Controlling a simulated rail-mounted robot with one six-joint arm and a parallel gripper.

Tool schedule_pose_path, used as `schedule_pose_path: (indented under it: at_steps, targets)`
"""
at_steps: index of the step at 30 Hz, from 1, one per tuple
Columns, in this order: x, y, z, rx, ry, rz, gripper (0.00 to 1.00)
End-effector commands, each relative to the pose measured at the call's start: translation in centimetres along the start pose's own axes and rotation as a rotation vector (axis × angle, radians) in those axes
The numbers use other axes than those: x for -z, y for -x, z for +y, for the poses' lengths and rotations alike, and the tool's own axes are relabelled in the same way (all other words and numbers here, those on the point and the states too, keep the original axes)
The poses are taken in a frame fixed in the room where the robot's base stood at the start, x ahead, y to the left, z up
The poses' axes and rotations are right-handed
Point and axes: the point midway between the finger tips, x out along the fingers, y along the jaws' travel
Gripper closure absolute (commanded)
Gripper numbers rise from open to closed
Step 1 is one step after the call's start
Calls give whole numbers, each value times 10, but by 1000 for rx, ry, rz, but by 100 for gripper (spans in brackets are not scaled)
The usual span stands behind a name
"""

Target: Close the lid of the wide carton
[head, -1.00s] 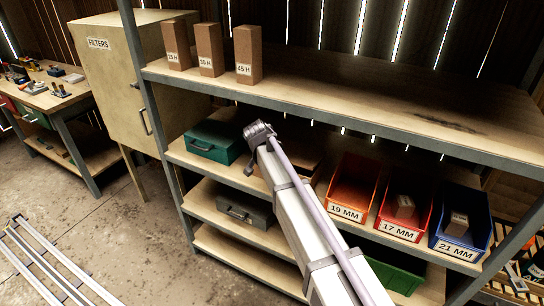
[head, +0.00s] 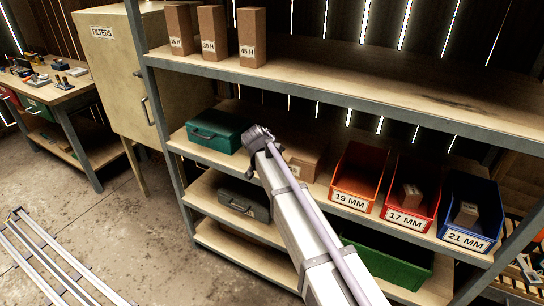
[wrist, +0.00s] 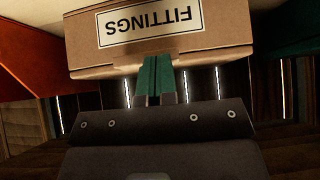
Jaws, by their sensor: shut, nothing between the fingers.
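The wide carton (head: 308,158) is brown cardboard and stands on the middle shelf, partly hidden behind my arm in the head view. In the wrist view the carton (wrist: 215,48) appears upside down, with a white FITTINGS label on its front. A thin cardboard edge runs along the carton's front below the label in that picture. My gripper (wrist: 156,98) has green fingers, shut together and empty, with their tips at or just before that edge; I cannot tell whether they touch. The lid's angle is not clear. In the head view my arm hides the fingers.
A green case (head: 216,132) stands left of the carton. Orange (head: 355,180), red (head: 408,195) and blue (head: 468,212) bins stand to its right. The upper shelf board (head: 340,75) runs above, with three narrow cartons at its left end. A dark case (head: 243,199) sits below.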

Motion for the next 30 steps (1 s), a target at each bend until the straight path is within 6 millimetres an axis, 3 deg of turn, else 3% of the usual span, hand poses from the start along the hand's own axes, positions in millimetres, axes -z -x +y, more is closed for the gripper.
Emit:
schedule_pose_path:
  at_steps: [5, 10, 15, 19, 22, 30]
  targets:
    - [11, 12, 1, -1, -1, 0, 100]
    - [38, 42, 2, -2, -3, 0, 100]
    - [29, 95, 4, -1, 0, 0, 100]
    - [24, 123, 3, -1, -1, 0, 100]
    - [20, 131, 2, -2, -2, 0, 100]
    - [17, 130, 2, -4, 20, -1, 100]
